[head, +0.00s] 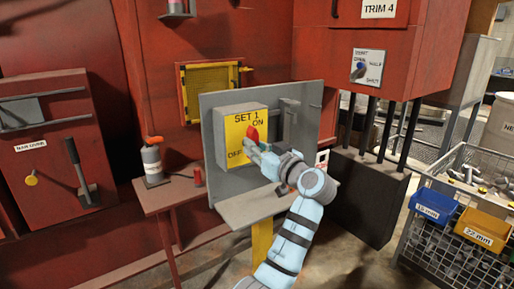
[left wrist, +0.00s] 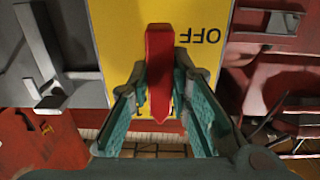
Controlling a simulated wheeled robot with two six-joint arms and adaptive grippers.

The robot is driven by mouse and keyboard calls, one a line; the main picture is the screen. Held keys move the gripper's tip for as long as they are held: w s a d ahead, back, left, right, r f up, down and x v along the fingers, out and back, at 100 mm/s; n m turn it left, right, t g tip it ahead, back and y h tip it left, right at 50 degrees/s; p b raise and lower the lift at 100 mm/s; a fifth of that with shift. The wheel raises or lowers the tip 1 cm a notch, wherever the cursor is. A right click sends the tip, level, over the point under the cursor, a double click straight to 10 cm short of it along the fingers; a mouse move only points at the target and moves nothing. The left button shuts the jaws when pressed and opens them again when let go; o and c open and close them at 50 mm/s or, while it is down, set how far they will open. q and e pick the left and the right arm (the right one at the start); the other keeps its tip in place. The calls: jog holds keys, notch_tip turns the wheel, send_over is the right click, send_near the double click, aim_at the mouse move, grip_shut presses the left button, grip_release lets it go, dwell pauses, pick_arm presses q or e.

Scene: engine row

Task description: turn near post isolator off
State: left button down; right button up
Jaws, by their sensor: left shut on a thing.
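The isolator is a grey box with a yellow face (head: 236,128) marked SET 1, ON at upper right and OFF at lower left, on a grey-backed post. Its red handle (head: 252,134) points upward in the head view, nearer ON than OFF. My left gripper (head: 259,149) is at the panel with its fingers on the handle. In the left wrist view the red handle (left wrist: 160,70) lies between the fingers (left wrist: 161,95), shut on it. The upside-down OFF label is to its right. The fingers hide part of the handle's base and face. My right gripper is not in view.
A grey shelf (head: 245,210) juts out below the panel. A small red table (head: 165,196) with a grey bottle (head: 152,163) stands left. A TRIM 4 cabinet with a blue knob (head: 359,66) hangs at right. A wire crate (head: 465,245) with blue and yellow bins is far right.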

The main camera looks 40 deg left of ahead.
pick_arm(q)
jog(key=shift+f, duration=0.1)
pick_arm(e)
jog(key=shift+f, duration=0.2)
pick_arm(q)
jog(key=n+b, duration=1.4)
jog(key=n, duration=0.4)
jog(key=shift+f, duration=0.15)
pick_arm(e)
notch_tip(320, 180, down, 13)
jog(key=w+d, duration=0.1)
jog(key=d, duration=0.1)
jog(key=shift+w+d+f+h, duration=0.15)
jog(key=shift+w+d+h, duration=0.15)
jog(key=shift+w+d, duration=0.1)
